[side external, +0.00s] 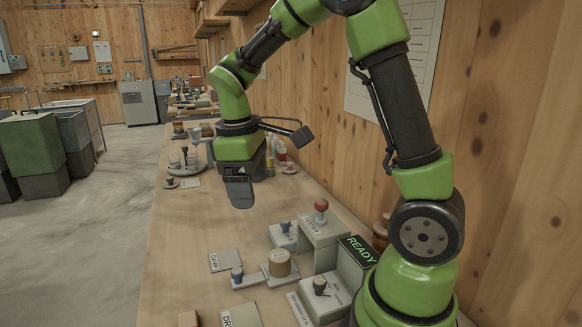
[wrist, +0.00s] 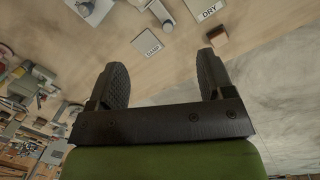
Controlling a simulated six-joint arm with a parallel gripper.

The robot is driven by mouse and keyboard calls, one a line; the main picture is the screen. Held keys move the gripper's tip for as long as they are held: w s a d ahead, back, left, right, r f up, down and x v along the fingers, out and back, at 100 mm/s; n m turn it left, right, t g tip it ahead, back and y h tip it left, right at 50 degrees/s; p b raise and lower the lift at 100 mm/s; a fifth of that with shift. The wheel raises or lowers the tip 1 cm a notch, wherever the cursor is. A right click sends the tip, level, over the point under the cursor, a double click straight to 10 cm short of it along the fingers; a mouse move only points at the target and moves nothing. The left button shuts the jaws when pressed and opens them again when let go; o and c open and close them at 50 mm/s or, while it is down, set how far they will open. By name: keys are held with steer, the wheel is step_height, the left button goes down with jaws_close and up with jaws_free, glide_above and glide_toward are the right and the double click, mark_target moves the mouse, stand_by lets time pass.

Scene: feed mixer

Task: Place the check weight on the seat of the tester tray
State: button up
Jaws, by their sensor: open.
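A grey slide-like tray (side external: 252,281) lies on the bench in front of the box lettered TESTER (side external: 320,243). A tan cylinder (side external: 279,264) stands upright on this tray, and a blue-topped knob (side external: 237,273) rises at its left end; the knob also shows in the wrist view (wrist: 164,18). I cannot tell for sure which piece is the check weight; the seat is not clearly seen. My gripper (side external: 239,192) hangs above the bench, beyond the tray and apart from it. In the wrist view its two dark fingers (wrist: 162,62) are wide apart with nothing between them.
A DAMP plate (side external: 224,261) and a DRY plate (side external: 242,316) lie on the bench, with a brown block (side external: 188,319) beside DRY. A READY sign (side external: 358,250) and a box with a dark knob (side external: 320,286) stand near my base. The bench's left side is mostly clear.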

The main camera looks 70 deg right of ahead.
steer(key=s+a+r+m+t+y, duration=0.3)
steer(key=s+a+r+m+t, duration=0.4)
steer(key=s, duration=0.5)
steer(key=shift+s+a+r+t, duration=0.15)
steer(key=shift+a+r+t, duration=0.25)
steer(key=shift+a+r, duration=0.4)
steer(key=shift+d+r, duration=0.1)
steer(key=shift+d, duration=0.1)
